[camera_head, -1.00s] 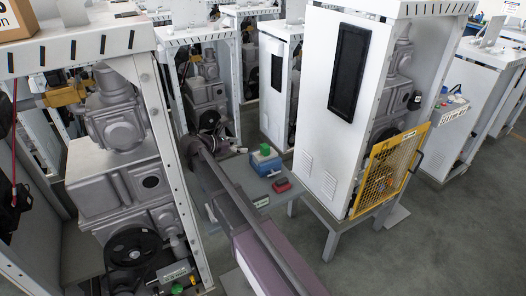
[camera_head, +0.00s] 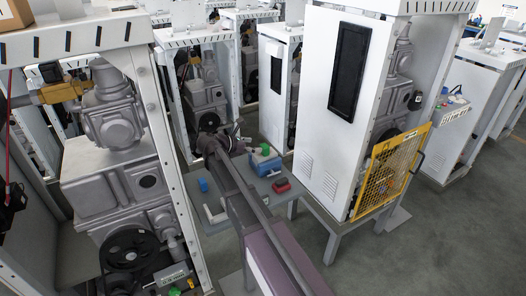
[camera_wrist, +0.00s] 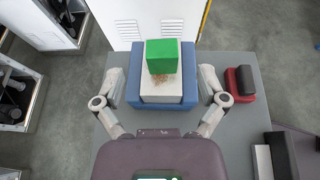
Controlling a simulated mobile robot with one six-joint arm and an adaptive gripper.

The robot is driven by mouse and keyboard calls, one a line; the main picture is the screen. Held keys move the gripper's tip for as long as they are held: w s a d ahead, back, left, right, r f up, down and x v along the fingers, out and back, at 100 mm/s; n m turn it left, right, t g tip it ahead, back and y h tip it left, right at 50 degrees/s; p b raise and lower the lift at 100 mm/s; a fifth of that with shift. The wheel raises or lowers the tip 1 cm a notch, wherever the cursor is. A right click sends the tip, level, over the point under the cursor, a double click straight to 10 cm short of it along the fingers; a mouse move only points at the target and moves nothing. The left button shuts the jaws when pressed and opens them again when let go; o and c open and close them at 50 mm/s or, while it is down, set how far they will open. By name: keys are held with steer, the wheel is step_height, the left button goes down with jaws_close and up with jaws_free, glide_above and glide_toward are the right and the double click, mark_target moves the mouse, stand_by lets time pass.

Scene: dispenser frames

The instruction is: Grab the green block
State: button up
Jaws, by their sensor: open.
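The green block (camera_wrist: 162,56) sits on top of a blue box with a pale top (camera_wrist: 188,88) in the wrist view, toward its far end. In the head view the green block (camera_head: 265,149) shows small on the blue box (camera_head: 262,163). My gripper (camera_wrist: 160,84) is open and empty. Its two fingers stand on either side of the blue box in the wrist view, with the green block ahead between them. In the head view my arm hides part of the table.
The grey table (camera_wrist: 237,124) holds a red and black object (camera_wrist: 241,83) at right; it also shows in the head view (camera_head: 282,186). A small blue item (camera_head: 203,185) stands at the table's left. A white cabinet (camera_head: 345,90) with a yellow mesh door (camera_head: 389,171) rises beside the table.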

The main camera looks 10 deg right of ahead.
mark_target(264, 146)
steer(key=shift+b+x, duration=1)
steer(key=shift+x, duration=1.55)
steer(key=shift+s, duration=0.15)
steer(key=c, duration=1.3)
